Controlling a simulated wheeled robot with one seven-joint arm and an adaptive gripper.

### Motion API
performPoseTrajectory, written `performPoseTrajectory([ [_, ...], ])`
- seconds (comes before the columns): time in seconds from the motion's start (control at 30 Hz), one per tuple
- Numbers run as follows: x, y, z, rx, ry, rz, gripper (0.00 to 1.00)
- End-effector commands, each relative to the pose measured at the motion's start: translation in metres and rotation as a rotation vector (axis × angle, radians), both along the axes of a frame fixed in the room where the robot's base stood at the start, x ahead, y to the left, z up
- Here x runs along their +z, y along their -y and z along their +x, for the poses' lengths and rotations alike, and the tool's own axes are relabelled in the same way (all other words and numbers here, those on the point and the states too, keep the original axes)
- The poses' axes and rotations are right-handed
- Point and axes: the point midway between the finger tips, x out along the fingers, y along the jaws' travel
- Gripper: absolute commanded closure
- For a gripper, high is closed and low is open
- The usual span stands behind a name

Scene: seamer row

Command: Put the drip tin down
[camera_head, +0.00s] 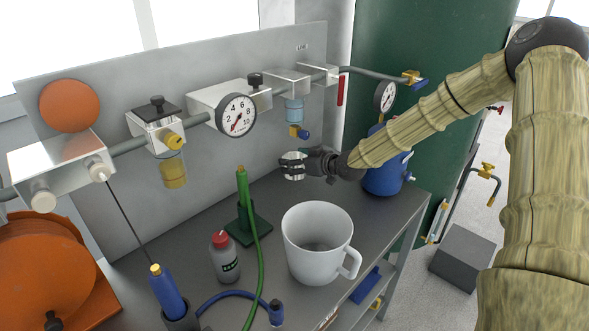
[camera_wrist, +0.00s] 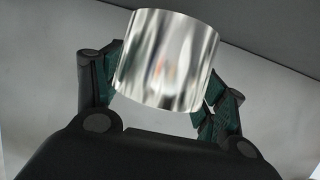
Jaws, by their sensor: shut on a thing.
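The drip tin (camera_wrist: 168,60) is a small shiny metal cylinder. In the wrist view it sits between the two green-padded fingers of my gripper (camera_wrist: 165,95), which is shut on it. In the head view my gripper (camera_head: 292,166) holds the tin (camera_head: 292,155) near the grey back panel, at the back of the grey bench (camera_head: 262,193). Whether the tin's base touches the bench cannot be told. Much of the tin is hidden by the fingers in the head view.
A white mug (camera_head: 318,243) stands on the bench in front. A green stand (camera_head: 247,222), a bottle with a red cap (camera_head: 224,258) and a blue canister (camera_head: 383,175) stand around. Gauges and a filter bowl (camera_head: 293,110) hang above. Bare bench lies between mug and panel.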

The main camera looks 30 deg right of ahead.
Motion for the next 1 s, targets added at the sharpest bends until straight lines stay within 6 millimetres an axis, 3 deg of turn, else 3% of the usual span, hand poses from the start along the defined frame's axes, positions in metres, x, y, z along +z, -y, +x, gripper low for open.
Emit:
performPoseTrajectory([
  [0.27,-0.028,0.0,-0.001,0.001,-0.002,0.001,0.56],
  [0.87,-0.037,-0.001,0.003,0.0,0.0,0.0,0.56],
  [0.9,-0.037,-0.001,0.003,0.0,0.0,0.0,0.27],
  [1.0,-0.037,-0.001,0.003,0.0,0.0,0.0,0.09],
])
